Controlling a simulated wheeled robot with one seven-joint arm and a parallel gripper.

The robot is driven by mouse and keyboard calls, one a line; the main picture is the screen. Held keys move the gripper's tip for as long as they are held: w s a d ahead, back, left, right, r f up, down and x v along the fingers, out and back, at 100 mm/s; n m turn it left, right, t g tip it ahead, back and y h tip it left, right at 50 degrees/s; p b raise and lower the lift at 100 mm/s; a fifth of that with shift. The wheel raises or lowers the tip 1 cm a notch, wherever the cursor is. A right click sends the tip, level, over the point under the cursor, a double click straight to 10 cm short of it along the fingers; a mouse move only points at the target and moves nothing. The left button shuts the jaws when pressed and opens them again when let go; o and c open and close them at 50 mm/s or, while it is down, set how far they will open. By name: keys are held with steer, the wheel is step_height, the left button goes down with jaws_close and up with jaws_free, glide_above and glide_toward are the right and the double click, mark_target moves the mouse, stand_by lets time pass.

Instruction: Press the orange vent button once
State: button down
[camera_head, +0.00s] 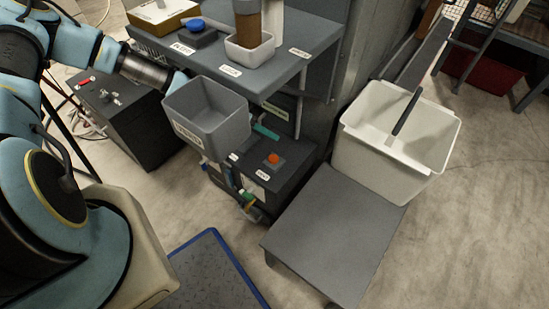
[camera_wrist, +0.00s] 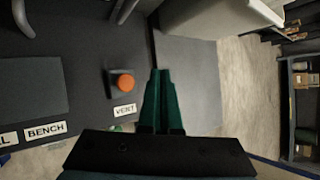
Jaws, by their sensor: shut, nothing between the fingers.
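The orange vent button (camera_head: 273,158) sits on a small grey housing on top of a dark low cabinet (camera_head: 290,168). In the wrist view the button (camera_wrist: 125,83) lies just left of my fingertips, with a VENT label below it. My gripper (camera_wrist: 161,74) has green fingers, shut together and empty. In the head view the green fingertips of my gripper (camera_head: 268,132) show past the right side of a grey bin, above the button in the picture. They appear apart from the button. The bin hides the rest of my gripper there.
The grey bin (camera_head: 207,112) stands out in front of the bench (camera_head: 320,35), close to my arm. Right of the cabinet is a low grey platform (camera_head: 330,232) with a white tub (camera_head: 425,135) behind it. Another dark box (camera_head: 125,115) stands left. Open floor lies right.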

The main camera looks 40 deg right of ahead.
steer(key=b, duration=0.6)
glide_above(270, 159)
step_height(270, 159, down, 6)
steer(key=shift+f, duration=0.25)
steer(key=shift+f+b, duration=0.45)
steer(key=shift+f, duration=0.6)
stand_by(0.6)
steer(key=shift+f, duration=0.4)
steer(key=shift+f+b, duration=0.4)
steer(key=shift+f, duration=0.15)
stand_by(0.5)
steer(key=shift+r, duration=0.1)
steer(key=shift+r+p, duration=0.85)
steer(key=shift+r, duration=0.05)
